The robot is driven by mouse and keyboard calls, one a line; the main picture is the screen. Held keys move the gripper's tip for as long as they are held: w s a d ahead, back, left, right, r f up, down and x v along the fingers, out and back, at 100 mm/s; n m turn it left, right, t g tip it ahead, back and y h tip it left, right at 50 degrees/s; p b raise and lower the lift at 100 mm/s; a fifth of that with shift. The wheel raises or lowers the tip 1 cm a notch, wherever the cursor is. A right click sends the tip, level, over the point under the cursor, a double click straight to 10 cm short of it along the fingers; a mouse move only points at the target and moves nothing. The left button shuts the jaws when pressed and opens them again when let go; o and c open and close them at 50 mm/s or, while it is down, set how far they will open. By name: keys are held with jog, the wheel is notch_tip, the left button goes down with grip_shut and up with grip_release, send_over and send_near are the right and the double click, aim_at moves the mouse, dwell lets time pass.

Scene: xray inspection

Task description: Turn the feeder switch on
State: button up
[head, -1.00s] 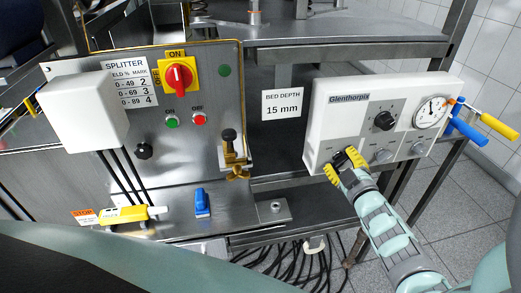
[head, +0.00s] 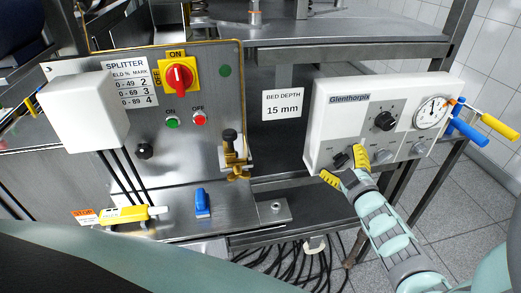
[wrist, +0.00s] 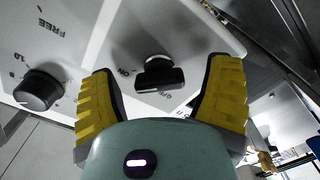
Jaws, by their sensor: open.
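The white Glenthorpix feeder box (head: 400,100) stands at the right in the head view. Its black switch knob (head: 340,160) is low on the left of the front panel. In the wrist view the knob (wrist: 158,77) has a raised bar lying roughly across the picture, with small ON and OFF marks beside it. I cannot tell which mark it points to. My gripper (head: 345,168) is open at the panel. Its yellow fingers stand on either side of the knob, with a gap at each side in the wrist view (wrist: 163,95).
A larger black dial (head: 384,121) and a round gauge (head: 432,112) are on the same panel. Blue and yellow handles (head: 468,132) stick out at its right. A steel splitter panel (head: 205,140) with a red rotary switch (head: 179,77) stands at the left.

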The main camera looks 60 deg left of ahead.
jog(key=v, duration=1.2)
